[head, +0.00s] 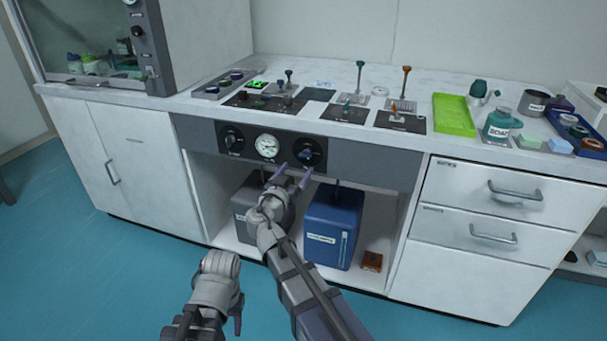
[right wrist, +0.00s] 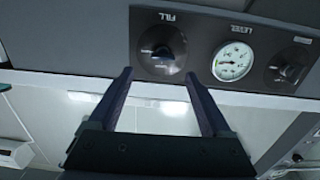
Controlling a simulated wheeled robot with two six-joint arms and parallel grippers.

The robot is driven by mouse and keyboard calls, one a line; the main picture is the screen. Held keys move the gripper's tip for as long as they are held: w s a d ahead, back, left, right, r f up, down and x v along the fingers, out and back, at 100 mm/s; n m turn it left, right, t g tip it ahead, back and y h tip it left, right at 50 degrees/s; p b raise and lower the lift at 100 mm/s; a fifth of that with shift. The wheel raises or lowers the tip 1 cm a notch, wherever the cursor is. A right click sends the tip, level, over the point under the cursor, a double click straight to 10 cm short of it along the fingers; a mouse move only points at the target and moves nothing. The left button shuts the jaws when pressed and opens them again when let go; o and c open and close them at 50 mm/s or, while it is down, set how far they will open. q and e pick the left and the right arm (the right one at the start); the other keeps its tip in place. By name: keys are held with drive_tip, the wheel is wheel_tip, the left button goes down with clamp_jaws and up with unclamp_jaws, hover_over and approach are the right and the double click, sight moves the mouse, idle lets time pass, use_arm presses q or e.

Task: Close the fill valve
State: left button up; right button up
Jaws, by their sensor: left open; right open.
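The fill valve is a round black knob (head: 309,152) at the right end of the dark panel under the counter. In the right wrist view, upside down, the knob (right wrist: 162,50) sits by the label FILL. My right gripper (head: 294,171) is open, its purple fingers just below and in front of the knob. In the right wrist view the open gripper (right wrist: 158,74) has the knob just beyond its fingertips, apparently apart from it. The gap is hard to judge. My left gripper (head: 238,318) is low in front of the cabinet, away from the panel.
A round level gauge (head: 267,146) sits beside the fill knob, and a second black knob (head: 231,139) is further left. Below the panel stand a blue container (head: 333,228) and a grey container (head: 250,205) in an open bay. Drawers (head: 490,195) are to the right.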

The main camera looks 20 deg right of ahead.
sight(304, 157)
drive_tip(key=shift+w, duration=0.25)
drive_tip(key=shift+x, duration=3.8)
drive_tip(key=shift+a, duration=0.1)
drive_tip(key=shift+c, duration=0.2)
clamp_jaws()
